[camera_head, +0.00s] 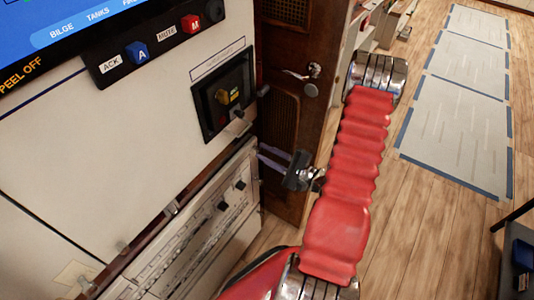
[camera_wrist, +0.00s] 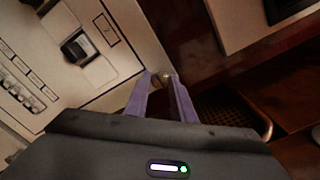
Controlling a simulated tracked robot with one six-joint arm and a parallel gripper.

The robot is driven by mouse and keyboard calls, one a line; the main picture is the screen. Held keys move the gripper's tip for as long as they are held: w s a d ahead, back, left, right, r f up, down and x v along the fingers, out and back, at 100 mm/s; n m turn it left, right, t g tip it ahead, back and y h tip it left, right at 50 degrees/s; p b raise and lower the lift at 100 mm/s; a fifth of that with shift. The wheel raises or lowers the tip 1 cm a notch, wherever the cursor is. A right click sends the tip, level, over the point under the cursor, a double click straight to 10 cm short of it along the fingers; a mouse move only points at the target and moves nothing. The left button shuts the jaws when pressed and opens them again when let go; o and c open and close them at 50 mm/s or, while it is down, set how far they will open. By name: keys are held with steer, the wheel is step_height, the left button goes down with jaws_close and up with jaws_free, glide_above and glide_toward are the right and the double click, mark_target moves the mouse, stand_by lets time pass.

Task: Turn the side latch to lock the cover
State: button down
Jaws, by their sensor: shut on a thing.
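The breaker panel (camera_head: 190,240) is a pale unit with rows of small switches, low on the left in the head view. Its face also shows at the left of the wrist view (camera_wrist: 60,108). I cannot tell a separate cover from the panel front. My gripper (camera_head: 261,150) is at the panel's upper right edge, by the dark wooden door. In the wrist view its purple fingers (camera_wrist: 163,84) are close together around a small brassy piece (camera_wrist: 160,78) at the panel's side edge, likely the side latch. The fingers hide most of it, and its angle is unclear.
A recessed box with a yellow and red switch (camera_head: 228,96) is above the panel. A blue button (camera_head: 137,52) and a red button (camera_head: 191,23) are higher up. The wooden door (camera_head: 285,120) with a round knob (camera_head: 311,90) stands right behind my gripper.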

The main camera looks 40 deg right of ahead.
steer(key=shift+m, duration=0.4)
steer(key=m, duration=0.8)
steer(key=shift+m, duration=0.3)
steer(key=m, duration=0.4)
steer(key=shift+m, duration=0.3)
steer(key=m, duration=0.4)
steer(key=shift+d, duration=0.1)
steer(key=c, duration=1.5)
jaws_free()
steer(key=shift+v, duration=6.9)
